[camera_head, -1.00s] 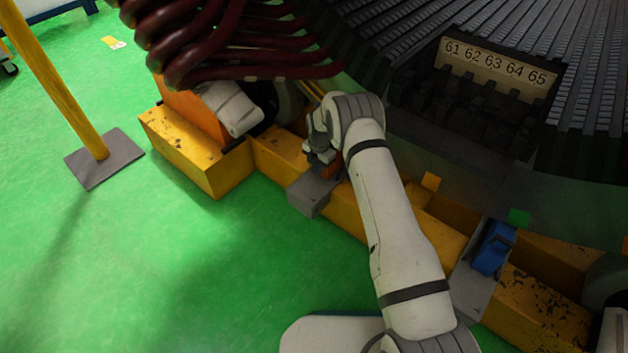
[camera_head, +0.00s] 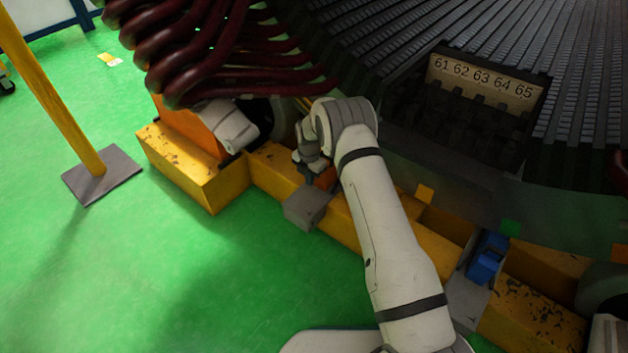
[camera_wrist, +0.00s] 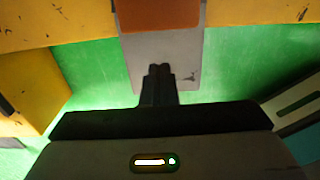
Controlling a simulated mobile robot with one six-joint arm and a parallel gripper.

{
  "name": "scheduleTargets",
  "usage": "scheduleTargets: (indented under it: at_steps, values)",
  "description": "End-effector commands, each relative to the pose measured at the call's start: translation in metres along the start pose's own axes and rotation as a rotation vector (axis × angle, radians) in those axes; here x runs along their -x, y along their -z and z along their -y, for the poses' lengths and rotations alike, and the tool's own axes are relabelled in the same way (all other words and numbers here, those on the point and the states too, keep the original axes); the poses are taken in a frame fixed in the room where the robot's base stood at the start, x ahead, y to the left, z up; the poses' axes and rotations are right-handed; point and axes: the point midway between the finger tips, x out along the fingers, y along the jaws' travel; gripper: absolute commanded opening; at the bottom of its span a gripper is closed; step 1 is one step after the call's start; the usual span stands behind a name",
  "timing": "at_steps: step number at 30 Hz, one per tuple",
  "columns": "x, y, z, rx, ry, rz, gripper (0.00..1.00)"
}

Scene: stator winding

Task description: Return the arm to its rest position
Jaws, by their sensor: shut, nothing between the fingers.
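My arm (camera_head: 385,225) reaches up from the bottom of the head view and bends at the top, beside the yellow base of the stator. My gripper (camera_wrist: 159,70) shows in the wrist view with its two dark fingers together and nothing between them. In the head view my gripper (camera_head: 310,165) is small and partly hidden by the wrist. It is above a grey bracket (camera_head: 306,207) on the yellow base. In the wrist view the fingertips overlap the grey bracket (camera_wrist: 190,55); I cannot tell whether they touch it.
The dark stator (camera_head: 490,110) with a plate numbered 61 to 65 (camera_head: 485,78) is close behind the arm. Dark red coils (camera_head: 200,50) hang at upper left. A yellow post (camera_head: 50,95) stands at left. A blue part (camera_head: 487,258) sits right of the arm. Green floor (camera_head: 180,290) is clear at lower left.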

Motion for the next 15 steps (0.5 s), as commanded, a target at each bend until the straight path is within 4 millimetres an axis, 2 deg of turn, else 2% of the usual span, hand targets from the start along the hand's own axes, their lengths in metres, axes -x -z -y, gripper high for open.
scheduleTargets:
  at_steps: [1,6,10,15]
  values:
    - [0.017,0.001,0.0,0.001,0.0,0.0,0.0]
    - [0.044,0.001,0.0,0.001,0.001,-0.001,0.0]
    - [0.054,0.001,0.0,0.001,0.002,-0.002,0.0]
    - [0.057,0.001,0.001,0.0,0.002,-0.002,0.0]
